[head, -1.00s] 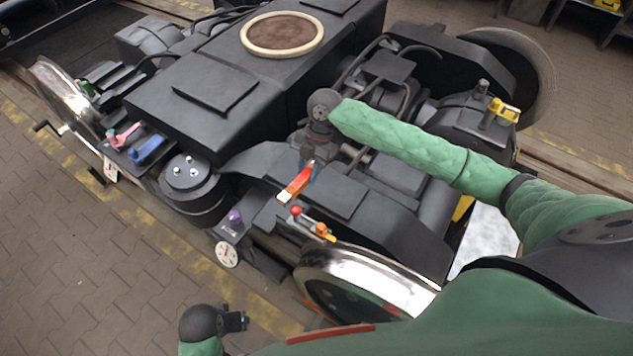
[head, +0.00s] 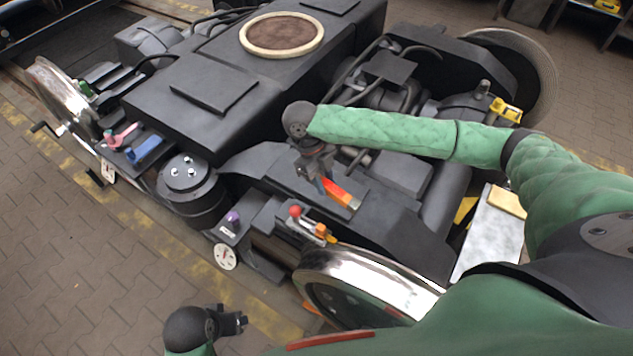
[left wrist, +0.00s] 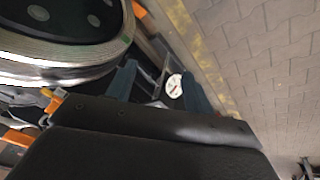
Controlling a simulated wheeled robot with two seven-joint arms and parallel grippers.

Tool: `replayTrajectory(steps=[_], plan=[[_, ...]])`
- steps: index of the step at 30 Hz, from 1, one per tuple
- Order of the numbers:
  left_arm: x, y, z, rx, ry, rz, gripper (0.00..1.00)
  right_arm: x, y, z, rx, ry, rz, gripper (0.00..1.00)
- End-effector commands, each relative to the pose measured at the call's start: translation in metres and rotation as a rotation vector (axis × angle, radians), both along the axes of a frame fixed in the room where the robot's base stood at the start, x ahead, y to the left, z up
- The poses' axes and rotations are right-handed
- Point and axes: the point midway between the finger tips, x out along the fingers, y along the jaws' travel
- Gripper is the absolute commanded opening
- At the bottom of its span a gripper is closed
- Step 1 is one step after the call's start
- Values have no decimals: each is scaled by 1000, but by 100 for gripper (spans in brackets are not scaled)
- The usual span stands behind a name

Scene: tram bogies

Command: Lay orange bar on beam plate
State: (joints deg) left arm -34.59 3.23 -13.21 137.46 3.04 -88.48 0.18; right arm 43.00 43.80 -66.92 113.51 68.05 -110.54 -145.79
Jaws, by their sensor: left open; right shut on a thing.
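The orange bar (head: 338,191), with a pale end toward the lower right, is in my right gripper (head: 323,183). That gripper is shut on the bar's upper left end and points down. The bar is over the dark flat beam plate (head: 282,172) on the bogie's near side beam. I cannot tell whether it touches the plate. My left gripper (head: 240,322) is open and empty, low in the head view, over the floor beside the bogie. Its two spread fingers also show in the left wrist view (left wrist: 160,85).
A red-knobbed lever and orange piece (head: 310,226) stand just below the beam plate, above a shiny wheel (head: 365,280). A purple knob (head: 233,217) and white dial (head: 225,257) are to the left. Pink (head: 122,135) and blue handles (head: 145,150) lie farther left. Paved floor is clear at lower left.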

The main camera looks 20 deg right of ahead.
Motion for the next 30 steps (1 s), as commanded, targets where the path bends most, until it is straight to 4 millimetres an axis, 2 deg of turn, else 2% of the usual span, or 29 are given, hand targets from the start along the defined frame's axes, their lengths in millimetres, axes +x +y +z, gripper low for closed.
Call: replayTrajectory(steps=[3,8,11,24,30], plan=[[-1,0,4,-3,-4,-1,52,-2,-3,0,0,-1,85,1],[-1,0,8,-1,-3,-1,52,1,-3,-3,1,-1,130,1],[-2,3,12,5,4,2,52,14,0,-10,1,1,132,1],[-11,21,34,45,51,20,52,90,22,-57,1,-1,130,1],[-13,26,38,55,66,25,52,107,27,-69,1,0,131,1]])
